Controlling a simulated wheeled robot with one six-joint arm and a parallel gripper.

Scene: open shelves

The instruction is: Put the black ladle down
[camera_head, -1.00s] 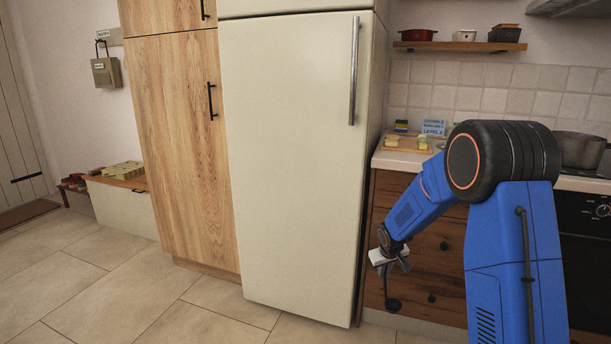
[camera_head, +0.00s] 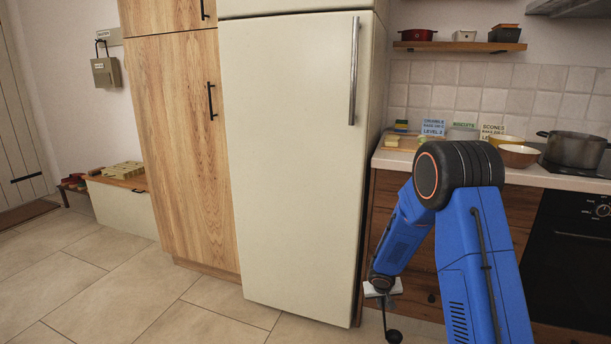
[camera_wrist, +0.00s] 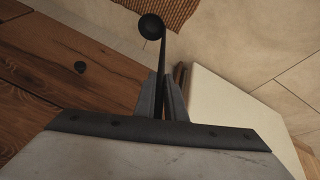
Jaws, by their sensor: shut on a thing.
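The black ladle (camera_wrist: 152,27) hangs from my gripper (camera_wrist: 162,92), its bowl away from the jaws. My gripper is shut on the ladle's thin handle in the wrist view. In the head view my gripper (camera_head: 383,293) is low in front of the wooden drawers, and the ladle's dark bowl (camera_head: 393,336) shows below it near the bottom edge. The ladle is held in the air above the floor. Much of the handle is hidden by the jaws.
A worktop (camera_head: 530,178) at right holds bowls (camera_head: 518,155), a pot (camera_head: 575,149), a board and several cards. A tall fridge (camera_head: 290,170) stands left of my arm. The tiled floor (camera_head: 110,290) at left is clear. A woven mat (camera_wrist: 165,10) shows in the wrist view.

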